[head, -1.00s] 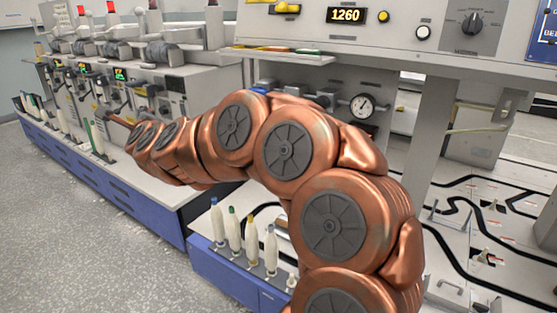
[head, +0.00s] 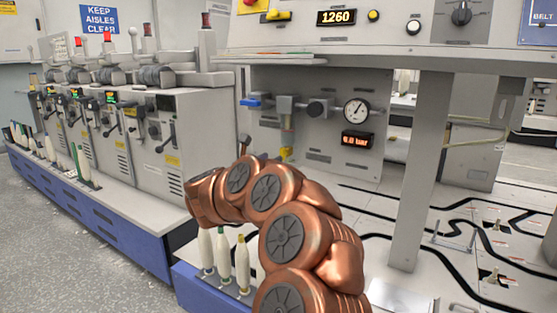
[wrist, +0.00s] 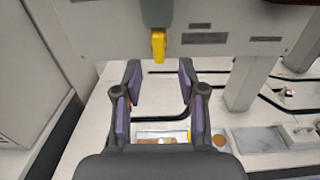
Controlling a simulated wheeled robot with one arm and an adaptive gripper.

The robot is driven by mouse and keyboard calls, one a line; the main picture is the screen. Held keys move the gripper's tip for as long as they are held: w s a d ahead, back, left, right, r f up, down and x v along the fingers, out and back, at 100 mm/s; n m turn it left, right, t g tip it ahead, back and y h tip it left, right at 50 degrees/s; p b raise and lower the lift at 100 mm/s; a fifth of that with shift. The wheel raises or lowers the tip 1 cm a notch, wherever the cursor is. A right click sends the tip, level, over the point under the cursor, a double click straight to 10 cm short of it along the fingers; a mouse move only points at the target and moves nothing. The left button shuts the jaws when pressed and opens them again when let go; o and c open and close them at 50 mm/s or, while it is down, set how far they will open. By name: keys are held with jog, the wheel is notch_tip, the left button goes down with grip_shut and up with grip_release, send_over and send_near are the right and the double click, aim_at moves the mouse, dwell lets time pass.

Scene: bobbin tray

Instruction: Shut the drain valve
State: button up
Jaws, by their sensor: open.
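A yellow handle (head: 286,154) hangs below a grey fitting on the panel, under the pipework; it looks like the drain valve, but its label is too small to read. In the wrist view the yellow handle (wrist: 158,46) points down from its dark grey body, at the top centre. My gripper (wrist: 160,78) is open and empty, its two purple-padded fingers apart. The handle shows just beyond and above the fingertips, between them in the picture, with no contact seen. In the head view my gripper is mostly hidden behind my copper arm.
A blue-handled valve (head: 256,102), a round gauge (head: 356,111) and a red-lit pressure display (head: 357,140) are on the same panel. Bobbins (head: 224,257) stand on a blue-fronted ledge beside my arm. A grey post (head: 420,170) rises at right.

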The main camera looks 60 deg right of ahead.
aim_at(281, 154)
jog(key=shift+w+d+b, duration=0.2)
jog(key=shift+d+b, duration=0.35)
jog(key=shift+d, duration=2.25)
grip_shut()
